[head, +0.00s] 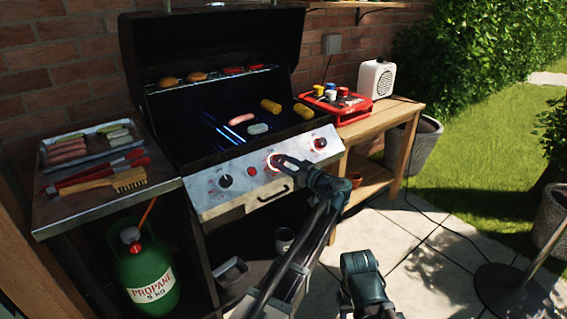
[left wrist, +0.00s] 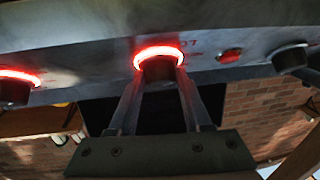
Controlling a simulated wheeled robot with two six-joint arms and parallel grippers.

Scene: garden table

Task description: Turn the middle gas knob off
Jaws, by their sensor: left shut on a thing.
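The middle gas knob (left wrist: 158,69) sits on the grill's steel front panel (head: 243,196) with its ring glowing red. My left gripper (left wrist: 161,76) has its two fingers on either side of this knob, shut on it. In the head view my left gripper (head: 281,161) reaches the panel from the lower right and covers much of the knob. The right knob (head: 320,143) also has a red glowing ring, and the left knob (head: 225,181) shows no glow. A small red button (head: 252,171) sits between the left and middle knobs.
The grill lid is open, with sausages and corn (head: 271,106) on the grate. A panel handle (head: 268,198) lies below the knobs. A side shelf (head: 105,203) holds a food tray and tools. A green propane bottle (head: 147,267) stands below. A wooden table (head: 385,125) stands right.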

